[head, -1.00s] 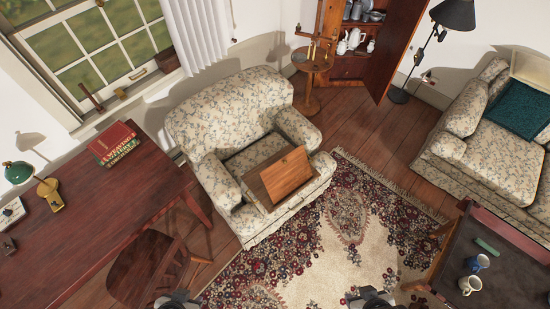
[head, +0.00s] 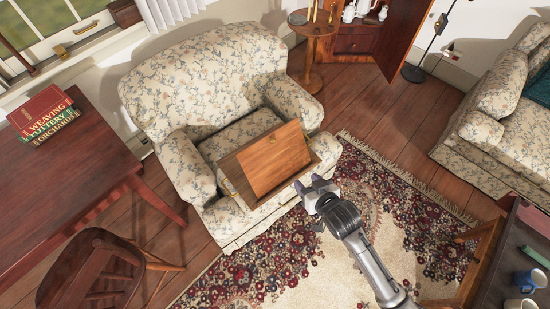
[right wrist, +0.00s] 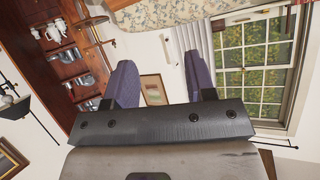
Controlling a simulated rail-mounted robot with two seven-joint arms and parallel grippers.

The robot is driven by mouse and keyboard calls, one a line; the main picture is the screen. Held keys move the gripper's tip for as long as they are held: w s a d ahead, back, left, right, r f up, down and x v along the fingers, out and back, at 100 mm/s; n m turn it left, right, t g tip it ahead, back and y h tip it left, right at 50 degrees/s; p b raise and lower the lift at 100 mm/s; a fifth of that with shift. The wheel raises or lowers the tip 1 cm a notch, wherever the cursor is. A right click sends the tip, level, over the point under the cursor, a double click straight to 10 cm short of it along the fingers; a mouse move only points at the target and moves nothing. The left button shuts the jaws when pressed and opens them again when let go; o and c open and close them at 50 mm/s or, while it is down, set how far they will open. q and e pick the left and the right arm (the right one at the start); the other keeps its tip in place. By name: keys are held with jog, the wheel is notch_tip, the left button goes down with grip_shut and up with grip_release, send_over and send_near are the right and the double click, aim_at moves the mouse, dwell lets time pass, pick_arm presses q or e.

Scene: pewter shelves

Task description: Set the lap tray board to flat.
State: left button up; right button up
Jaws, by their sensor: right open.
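The lap tray (head: 229,173) rests on the seat of the floral armchair (head: 203,68). Its orange-brown wooden board (head: 271,158) is tilted up at an angle above the tray's frame. My right gripper (head: 314,190) is open and empty, just off the tray's front right corner in the head view. I cannot tell whether it touches the tray. Its two purple-padded fingers (right wrist: 125,87) stand apart in the right wrist view, with nothing between them but the far wall and a picture frame. The tray does not show in the right wrist view. My left gripper is not in view.
A dark red desk (head: 60,180) with stacked books (head: 43,115) and a wooden chair (head: 100,270) are on the left. A round side table (head: 311,30) stands behind the armchair. A table with mugs (head: 525,281) is at the lower right. The patterned rug (head: 400,215) is mostly clear.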

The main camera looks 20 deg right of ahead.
jog(key=w+d+f+t+y+b, duration=0.1)
jog(key=w+f+t+b, duration=0.3)
jog(key=w+f+b, duration=0.95)
jog(key=t+b, duration=0.1)
jog(key=b, duration=0.7)
send_near(274, 142)
jog(key=shift+m, duration=0.4)
jog(key=w, duration=0.4)
jog(key=w+a, duration=0.1)
jog(key=w, duration=0.2)
jog(key=shift+f, duration=0.1)
jog(key=shift+w+a+b, duration=0.15)
jog(key=shift+w+b, duration=0.3)
jog(key=shift+w, duration=0.5)
grip_shut()
